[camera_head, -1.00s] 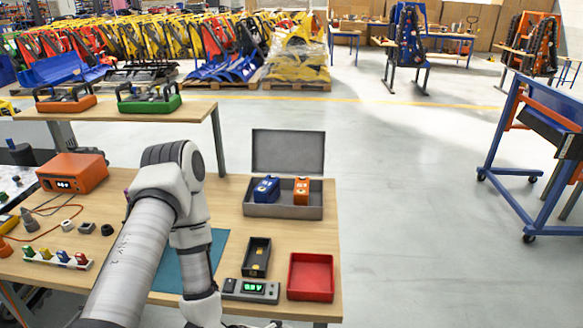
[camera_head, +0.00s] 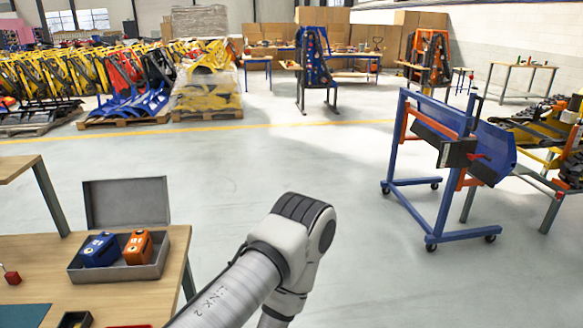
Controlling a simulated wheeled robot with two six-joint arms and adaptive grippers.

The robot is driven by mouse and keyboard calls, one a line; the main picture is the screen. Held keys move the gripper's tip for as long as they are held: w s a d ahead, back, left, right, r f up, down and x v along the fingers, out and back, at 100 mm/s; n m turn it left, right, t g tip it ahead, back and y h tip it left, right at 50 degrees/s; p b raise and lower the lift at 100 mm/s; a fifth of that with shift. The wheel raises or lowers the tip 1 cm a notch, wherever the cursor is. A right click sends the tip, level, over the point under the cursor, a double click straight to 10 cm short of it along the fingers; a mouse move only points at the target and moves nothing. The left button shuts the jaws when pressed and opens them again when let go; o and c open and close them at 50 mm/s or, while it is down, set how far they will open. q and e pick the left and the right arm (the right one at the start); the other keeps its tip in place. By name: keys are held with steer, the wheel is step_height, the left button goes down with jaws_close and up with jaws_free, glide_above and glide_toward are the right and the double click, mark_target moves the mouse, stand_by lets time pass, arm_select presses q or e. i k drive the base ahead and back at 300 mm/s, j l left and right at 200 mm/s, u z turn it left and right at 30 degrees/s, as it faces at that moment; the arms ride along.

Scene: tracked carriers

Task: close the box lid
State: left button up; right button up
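The grey box (camera_head: 160,268) stands on the wooden table at the lower left. Its lid (camera_head: 127,202) stands upright along the back edge, so the box is open. Inside lie a blue block (camera_head: 100,250) and an orange block (camera_head: 138,247) side by side. One of my arms rises from the bottom edge to the right of the box, apart from it. Its gripper is out of the picture, and the other gripper is not in view either.
The wooden table (camera_head: 30,262) ends just right of the box. A dark tray (camera_head: 75,319) is cut off at the bottom. A blue wheeled frame (camera_head: 440,190) stands at the right. The grey floor between is clear.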

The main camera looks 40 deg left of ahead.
mark_target(137, 202)
steer(key=i+u, duration=0.35)
steer(key=i+l+u, duration=0.3)
steer(key=i, duration=0.25)
steer(key=i+l+u, duration=0.15)
steer(key=i+u, duration=0.2)
steer(key=i, duration=0.15)
